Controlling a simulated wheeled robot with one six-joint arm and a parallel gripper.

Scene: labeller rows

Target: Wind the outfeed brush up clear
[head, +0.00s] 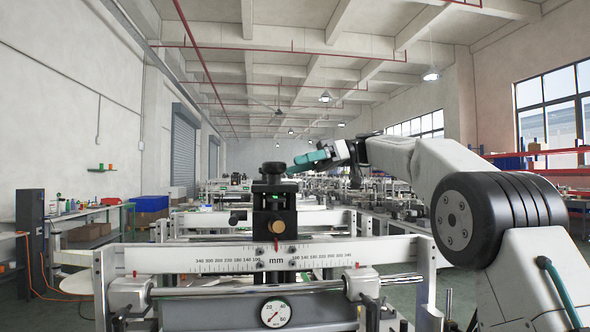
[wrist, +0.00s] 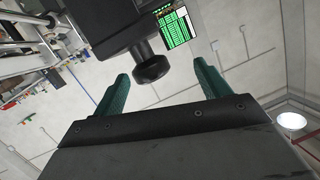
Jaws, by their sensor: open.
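A black carriage block (head: 274,215) stands on a white beam with a mm scale (head: 200,257). A black knob (head: 273,169) tops the block, and a brass knob (head: 277,227) is on its front. My gripper (head: 292,169), with teal fingers, is beside the top knob, just right of it. In the wrist view a black round knob (wrist: 152,68) on a dark block (wrist: 105,22) appears between the two open, empty fingers (wrist: 161,72). I cannot tell whether the fingers touch it. I cannot clearly make out the outfeed brush.
A round dial (head: 275,312) sits low on the machine front, below a horizontal rod (head: 240,289). A smaller black side knob (head: 237,217) juts left of the block. More machines stand behind. A workbench (head: 95,212) is at left. Floor shows between bench and machine.

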